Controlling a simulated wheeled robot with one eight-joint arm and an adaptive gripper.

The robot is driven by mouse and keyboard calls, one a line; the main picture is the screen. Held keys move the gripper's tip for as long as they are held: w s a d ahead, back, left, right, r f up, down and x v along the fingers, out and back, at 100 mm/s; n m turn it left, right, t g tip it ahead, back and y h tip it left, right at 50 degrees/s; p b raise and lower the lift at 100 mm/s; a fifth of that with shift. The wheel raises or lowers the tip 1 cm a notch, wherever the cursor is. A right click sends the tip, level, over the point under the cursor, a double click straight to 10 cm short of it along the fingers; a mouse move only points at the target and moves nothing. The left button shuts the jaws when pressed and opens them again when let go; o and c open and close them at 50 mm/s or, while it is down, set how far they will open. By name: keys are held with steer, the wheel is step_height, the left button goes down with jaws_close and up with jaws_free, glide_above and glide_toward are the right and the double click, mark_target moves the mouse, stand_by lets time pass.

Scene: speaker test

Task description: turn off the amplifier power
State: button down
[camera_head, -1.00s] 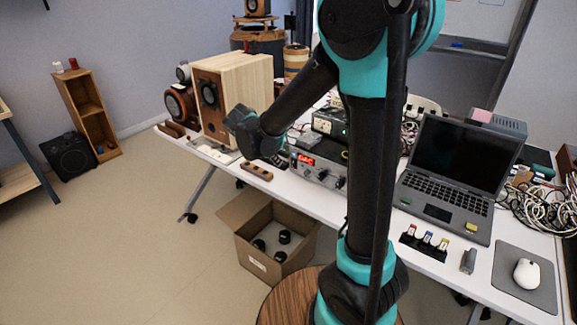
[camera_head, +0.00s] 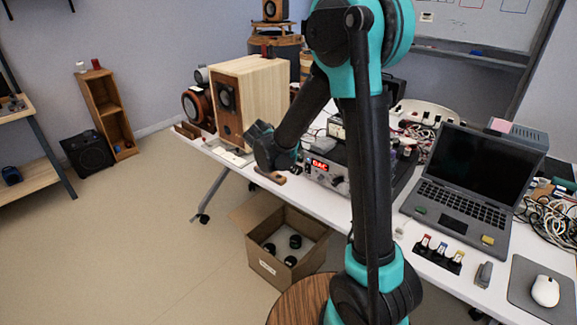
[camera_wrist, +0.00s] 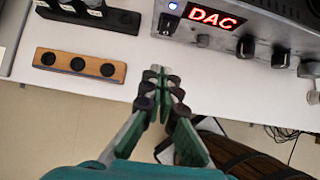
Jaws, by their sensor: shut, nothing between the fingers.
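The amplifier is taken to be the grey metal box with a red "DAC" display (camera_head: 325,176) on the table. In the wrist view its front panel (camera_wrist: 268,24) fills the top right. A small blue-white lit spot (camera_wrist: 173,5) and a switch (camera_wrist: 167,24) sit left of the display, and dark knobs sit right of it. My gripper (camera_wrist: 155,72) is shut and empty, its tips below the switch in the picture and apart from the panel. In the head view my wrist is at the table's front edge, left of the box; the fingertips cannot be made out.
A wooden strip with three dark round holes (camera_wrist: 79,66) lies left of my gripper. A wooden speaker (camera_head: 250,95) stands behind. A laptop (camera_head: 465,185) and a mouse (camera_head: 545,290) are on the right. An open cardboard box (camera_head: 268,263) is on the floor in front.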

mark_target(307, 169)
steer(key=x, duration=0.4)
steer(key=shift+w+d+f, duration=0.2)
steer(key=shift+w+d, duration=0.05)
steer(key=shift+d, duration=0.05)
steer(key=shift+w+d, duration=0.75)
steer(key=shift+w+d+f, duration=0.15)
steer(key=shift+w+d, duration=0.25)
steer(key=shift+w, duration=0.05)
steer(key=shift+w+d+f, duration=0.15)
steer(key=shift+d, duration=0.05)
steer(key=shift+r, duration=0.85)
